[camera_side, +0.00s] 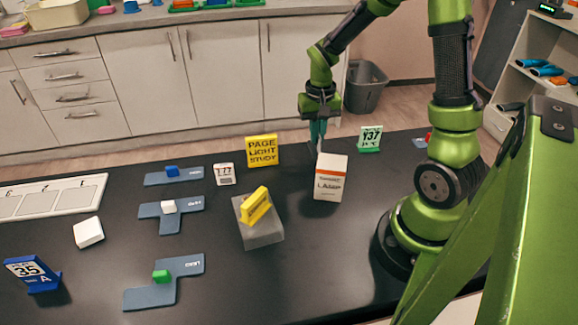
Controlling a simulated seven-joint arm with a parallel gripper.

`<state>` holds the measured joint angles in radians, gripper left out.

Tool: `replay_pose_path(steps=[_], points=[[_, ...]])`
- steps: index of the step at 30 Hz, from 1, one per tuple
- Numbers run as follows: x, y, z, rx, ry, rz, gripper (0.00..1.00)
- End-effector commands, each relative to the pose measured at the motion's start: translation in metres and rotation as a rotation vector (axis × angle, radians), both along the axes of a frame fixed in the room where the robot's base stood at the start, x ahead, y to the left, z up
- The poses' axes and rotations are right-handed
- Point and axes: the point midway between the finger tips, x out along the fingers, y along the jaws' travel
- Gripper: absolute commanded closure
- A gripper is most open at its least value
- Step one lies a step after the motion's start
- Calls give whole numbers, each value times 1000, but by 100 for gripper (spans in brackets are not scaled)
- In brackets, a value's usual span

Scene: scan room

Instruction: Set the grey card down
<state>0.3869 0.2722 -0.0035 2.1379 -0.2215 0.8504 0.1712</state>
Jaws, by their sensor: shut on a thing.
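My gripper (318,133) points down behind the white-and-orange lamp box (331,183), toward the back of the black table. Its teal fingers are shut on a thin, pale grey thing, which I take to be the grey card (314,148). Only a small sliver of the card shows; the fingers and the box hide the rest. I cannot tell whether its lower edge touches the table.
A yellow sign (263,151) stands left of the gripper, and a white sign on a green foot (370,139) stands right. A grey block (258,232) bears a yellow piece. Slate-blue plates (150,297) with small blocks lie left. Bare table (330,250) shows in front of the box.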

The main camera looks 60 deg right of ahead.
Motion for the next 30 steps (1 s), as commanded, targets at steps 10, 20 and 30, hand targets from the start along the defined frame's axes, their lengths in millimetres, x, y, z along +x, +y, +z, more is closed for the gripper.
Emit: replay_pose_path(steps=[10,20,30], points=[[0,0,-26,0,0,0,100],[0,0,-29,1,1,0,78],[0,0,-28,1,1,0,66]])
